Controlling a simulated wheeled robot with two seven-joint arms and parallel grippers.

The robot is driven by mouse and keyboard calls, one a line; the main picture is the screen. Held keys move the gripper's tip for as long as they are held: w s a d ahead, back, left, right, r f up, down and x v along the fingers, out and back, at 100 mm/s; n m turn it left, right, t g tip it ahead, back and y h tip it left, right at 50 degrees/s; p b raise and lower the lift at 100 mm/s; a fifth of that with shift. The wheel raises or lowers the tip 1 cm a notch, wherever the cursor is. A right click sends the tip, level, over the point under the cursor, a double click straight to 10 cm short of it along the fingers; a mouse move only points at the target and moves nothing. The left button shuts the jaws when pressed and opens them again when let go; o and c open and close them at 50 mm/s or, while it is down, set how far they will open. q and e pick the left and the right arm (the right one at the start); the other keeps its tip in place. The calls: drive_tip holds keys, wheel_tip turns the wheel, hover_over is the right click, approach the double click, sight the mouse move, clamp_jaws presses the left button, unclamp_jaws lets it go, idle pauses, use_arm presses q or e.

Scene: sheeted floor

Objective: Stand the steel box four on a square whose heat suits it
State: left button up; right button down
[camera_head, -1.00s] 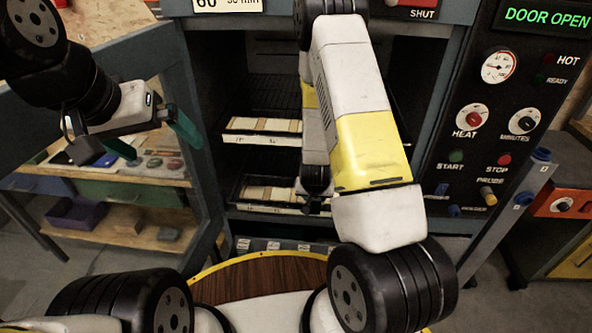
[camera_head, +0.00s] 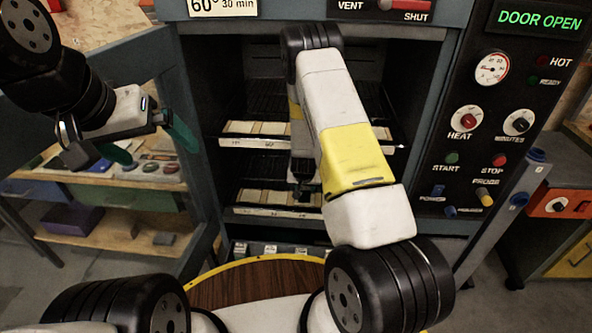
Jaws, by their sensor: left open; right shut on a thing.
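My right arm reaches into the open oven, and my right gripper (camera_head: 304,188) is at the lower shelf, in front of its pale squares. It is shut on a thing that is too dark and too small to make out. I cannot read a number four on any box. The upper shelf has a row of tan squares (camera_head: 256,128), and the lower shelf has another row (camera_head: 262,196). Small labels run along both shelf fronts. My arm hides the middle of both shelves. My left gripper (camera_head: 150,145) is open and empty, left of the oven.
The oven's panel (camera_head: 490,120) at the right reads DOOR OPEN. A few small pale-labelled items (camera_head: 270,249) sit low below the shelves. A workbench (camera_head: 140,170) with tools and a purple bin (camera_head: 75,218) stands at the left. A round wooden top (camera_head: 255,285) lies in front.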

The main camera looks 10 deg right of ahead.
drive_tip(key=c, duration=0.8)
unclamp_jaws()
drive_tip(key=shift+f, duration=0.1)
drive_tip(key=shift+r, duration=0.35)
drive_tip(key=v, duration=1.1)
drive_tip(key=shift+s+a+r, duration=0.1)
drive_tip(key=shift+s+r, duration=0.15)
